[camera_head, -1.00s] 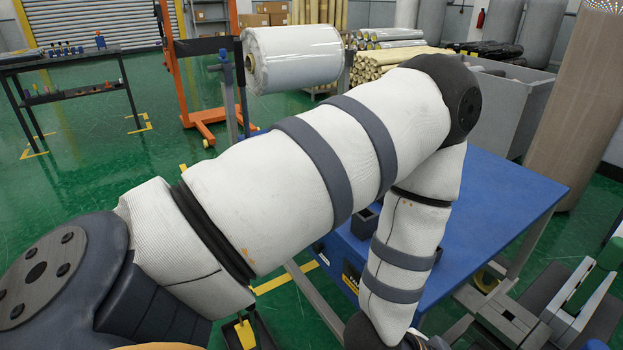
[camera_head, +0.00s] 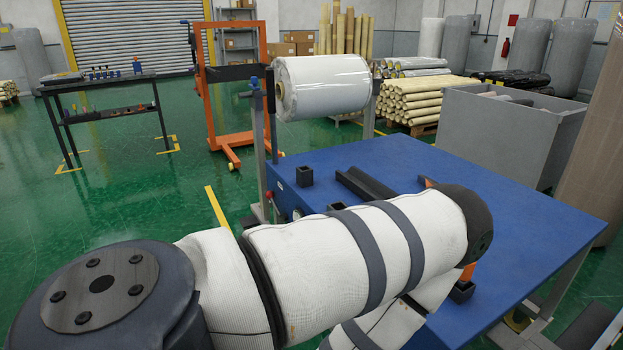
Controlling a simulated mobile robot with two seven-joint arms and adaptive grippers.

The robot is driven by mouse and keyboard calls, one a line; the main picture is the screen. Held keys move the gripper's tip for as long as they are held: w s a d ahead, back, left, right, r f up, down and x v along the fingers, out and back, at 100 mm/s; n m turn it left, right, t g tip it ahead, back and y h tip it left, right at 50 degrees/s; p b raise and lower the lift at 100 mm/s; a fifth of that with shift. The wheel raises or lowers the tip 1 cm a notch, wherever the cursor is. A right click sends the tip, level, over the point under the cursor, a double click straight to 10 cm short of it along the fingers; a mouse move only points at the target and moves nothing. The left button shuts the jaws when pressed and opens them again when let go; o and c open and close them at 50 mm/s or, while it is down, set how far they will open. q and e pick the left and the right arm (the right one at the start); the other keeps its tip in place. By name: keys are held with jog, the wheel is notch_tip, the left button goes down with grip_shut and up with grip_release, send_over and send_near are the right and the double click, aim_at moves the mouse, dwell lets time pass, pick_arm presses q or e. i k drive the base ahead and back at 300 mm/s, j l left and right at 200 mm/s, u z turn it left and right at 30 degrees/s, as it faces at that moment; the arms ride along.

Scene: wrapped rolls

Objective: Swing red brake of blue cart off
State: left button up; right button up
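The blue cart or bench (camera_head: 510,215) has a wide blue top at centre right, with a grey metal leg at its right. A small red part (camera_head: 268,196) shows at its far left edge; I cannot tell whether it is the brake. My white padded arm, coming in from the left, crosses the front and covers the near left part of the blue top. Its forearm folds back under the elbow and leaves the bottom edge, so my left gripper is out of view. My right gripper is not in view either.
A white wrapped roll (camera_head: 323,87) hangs at the back edge of the blue top. Dark brackets (camera_head: 364,185) and orange parts are on the top. An orange lifting frame (camera_head: 236,90), a dark table (camera_head: 110,95) and a grey bin (camera_head: 500,130) stand beyond. Green floor is open at left.

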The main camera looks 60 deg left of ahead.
aim_at(270, 195)
jog(key=k+j, duration=0.45)
jog(key=j, duration=0.15)
jog(key=k+j, duration=0.4)
jog(key=j, duration=0.15)
jog(key=k+j, duration=0.1)
jog(key=j, duration=0.4)
jog(key=k+j, duration=0.1)
jog(key=j, duration=0.4)
jog(key=k+j, duration=0.1)
jog(key=j, duration=1.15)
jog(key=i+j, duration=0.1)
jog(key=j, duration=0.6)
jog(key=i+j, duration=0.15)
jog(key=j, duration=0.2)
jog(key=i+j, duration=0.15)
jog(key=j, duration=0.15)
jog(key=i+j, duration=0.15)
jog(key=j, duration=0.2)
jog(key=i+j, duration=0.15)
jog(key=j, duration=0.15)
jog(key=i+j, duration=0.15)
jog(key=j, duration=0.2)
jog(key=k+l, duration=0.1)
